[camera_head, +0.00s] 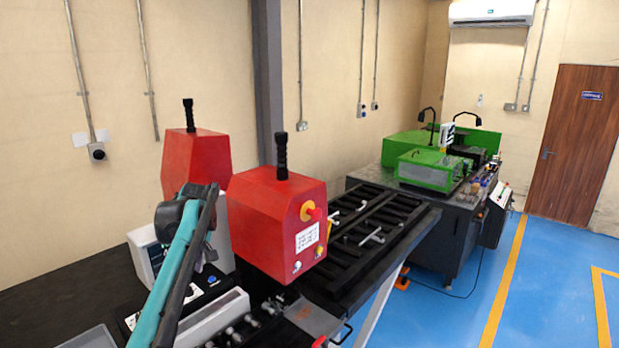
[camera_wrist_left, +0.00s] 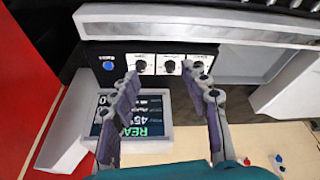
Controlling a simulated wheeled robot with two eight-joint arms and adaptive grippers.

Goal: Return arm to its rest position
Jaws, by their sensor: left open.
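My left arm (camera_head: 181,262), teal with a dark joint at its top, rises from the bottom left in the head view, in front of the bender's controls. I cannot make out its fingers clearly there. In the left wrist view my left gripper (camera_wrist_left: 161,76) has its two grey and purple fingers apart with nothing between them. Beyond the fingertips is a black control panel (camera_wrist_left: 115,50) with several round knobs and a blue button. A display screen (camera_wrist_left: 155,113) shows partly behind the fingers. My right gripper is in neither view.
Two red machine housings (camera_head: 277,222) stand close to the right of and behind my arm. A black slatted table (camera_head: 372,240) extends right. A green machine (camera_head: 425,168) stands farther back. Blue floor (camera_head: 555,262) is clear at right. A dark worktop (camera_head: 60,300) lies left.

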